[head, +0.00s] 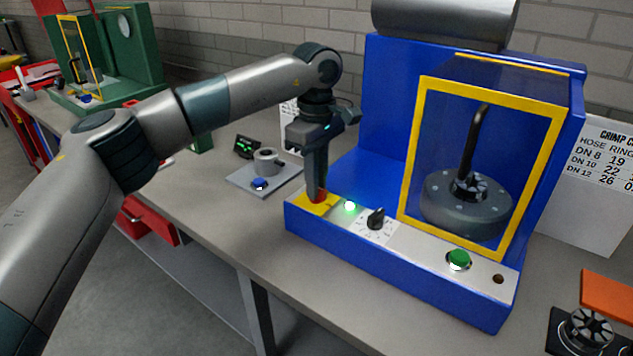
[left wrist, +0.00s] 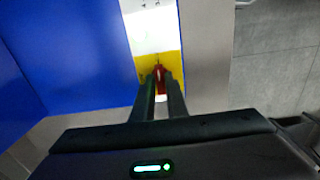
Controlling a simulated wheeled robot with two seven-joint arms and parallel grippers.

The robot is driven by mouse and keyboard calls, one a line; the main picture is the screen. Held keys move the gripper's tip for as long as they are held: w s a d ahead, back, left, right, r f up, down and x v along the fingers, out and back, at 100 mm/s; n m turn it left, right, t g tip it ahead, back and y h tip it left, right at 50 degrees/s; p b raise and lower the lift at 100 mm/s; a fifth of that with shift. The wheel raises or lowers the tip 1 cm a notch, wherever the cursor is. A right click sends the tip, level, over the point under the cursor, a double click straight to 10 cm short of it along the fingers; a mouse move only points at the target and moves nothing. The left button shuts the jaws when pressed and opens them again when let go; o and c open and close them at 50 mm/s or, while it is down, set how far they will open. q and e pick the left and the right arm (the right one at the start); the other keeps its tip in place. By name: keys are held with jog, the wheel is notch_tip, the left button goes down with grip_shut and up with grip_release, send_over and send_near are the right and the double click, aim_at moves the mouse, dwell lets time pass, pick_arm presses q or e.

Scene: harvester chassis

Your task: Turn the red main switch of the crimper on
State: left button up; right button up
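The blue crimper (head: 345,222) stands on the bench with a grey control strip along its front. The red main switch (head: 321,197) sits on a yellow plate (head: 312,206) at the strip's left end. My left gripper (head: 318,190) points straight down onto it. In the left wrist view the red switch (left wrist: 160,78) shows between the two fingertips (left wrist: 161,85), which look closed on its sides. The fingers partly hide the switch. The lamp (head: 349,205) beside the yellow plate glows green. My right gripper is not in view.
A black selector knob (head: 376,218) and a green button (head: 458,259) lie further right on the strip. A yellow-framed guard (head: 408,170) rises behind them. A small grey fixture (head: 265,165) stands on the bench left of the crimper. An orange-topped item (head: 608,293) is at the right.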

pick_arm(q)
jog(key=o, duration=0.3)
jog(key=shift+r, duration=0.1)
